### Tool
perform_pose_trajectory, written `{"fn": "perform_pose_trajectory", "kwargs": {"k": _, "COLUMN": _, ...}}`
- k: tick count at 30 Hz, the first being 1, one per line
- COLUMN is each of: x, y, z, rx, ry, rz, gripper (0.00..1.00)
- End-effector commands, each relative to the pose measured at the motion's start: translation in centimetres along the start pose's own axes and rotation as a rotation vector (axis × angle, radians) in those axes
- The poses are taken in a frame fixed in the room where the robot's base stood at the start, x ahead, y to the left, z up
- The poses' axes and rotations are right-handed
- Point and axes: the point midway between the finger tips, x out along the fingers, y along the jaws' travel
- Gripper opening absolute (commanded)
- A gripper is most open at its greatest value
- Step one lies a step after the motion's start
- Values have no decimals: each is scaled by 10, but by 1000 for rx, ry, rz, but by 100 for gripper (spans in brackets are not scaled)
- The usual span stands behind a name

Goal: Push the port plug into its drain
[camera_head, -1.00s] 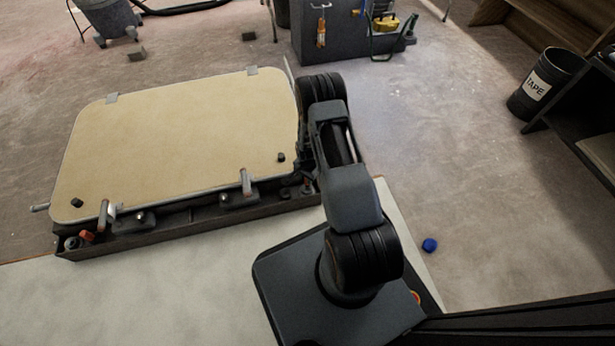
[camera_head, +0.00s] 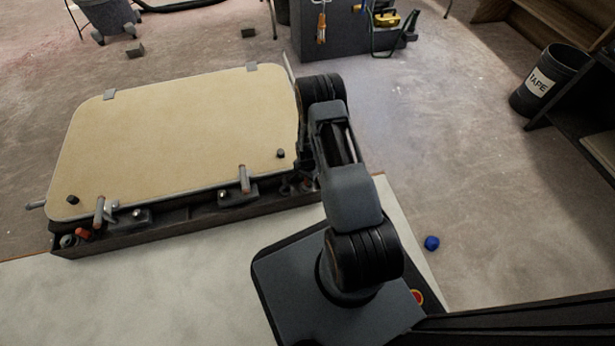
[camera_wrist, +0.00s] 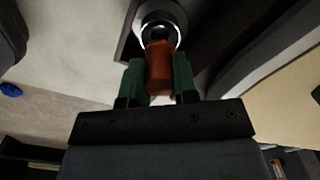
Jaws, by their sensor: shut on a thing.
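My gripper (camera_wrist: 158,82) has green fingertips and is shut on an orange-red plug (camera_wrist: 159,68) in the wrist view. The plug's far end is at a bright metal drain ring (camera_wrist: 148,15). The plug overlaps the ring in the picture; I cannot tell how deep it sits. In the head view my arm hides the gripper at the right end of the tan hatch (camera_head: 180,135). Another orange plug (camera_head: 82,232) shows at the left end of the dark ledge (camera_head: 170,235) in front of the hatch.
Two lever handles (camera_head: 244,180) stand along the hatch's near edge. A pale surface (camera_head: 150,290) lies in front of the ledge.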

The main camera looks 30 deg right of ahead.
Motion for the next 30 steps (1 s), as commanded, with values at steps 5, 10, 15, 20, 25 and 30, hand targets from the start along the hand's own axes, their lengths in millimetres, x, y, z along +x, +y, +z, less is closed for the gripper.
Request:
{"fn": "perform_pose_trajectory", "kwargs": {"k": 5, "x": 7, "y": 0, "z": 0, "rx": 0, "ry": -1, "rz": 1, "gripper": 4}}
{"fn": "perform_pose_trajectory", "kwargs": {"k": 10, "x": 13, "y": 0, "z": 0, "rx": 0, "ry": -1, "rz": 1, "gripper": 4}}
{"fn": "perform_pose_trajectory", "kwargs": {"k": 15, "x": 19, "y": 0, "z": 0, "rx": 0, "ry": 0, "rz": 0, "gripper": 4}}
{"fn": "perform_pose_trajectory", "kwargs": {"k": 20, "x": 19, "y": 0, "z": 0, "rx": 0, "ry": 0, "rz": 0, "gripper": 38}}
{"fn": "perform_pose_trajectory", "kwargs": {"k": 25, "x": 19, "y": 0, "z": 0, "rx": 0, "ry": 0, "rz": 0, "gripper": 55}}
{"fn": "perform_pose_trajectory", "kwargs": {"k": 30, "x": 19, "y": -1, "z": 0, "rx": 0, "ry": 1, "rz": -1, "gripper": 56}}
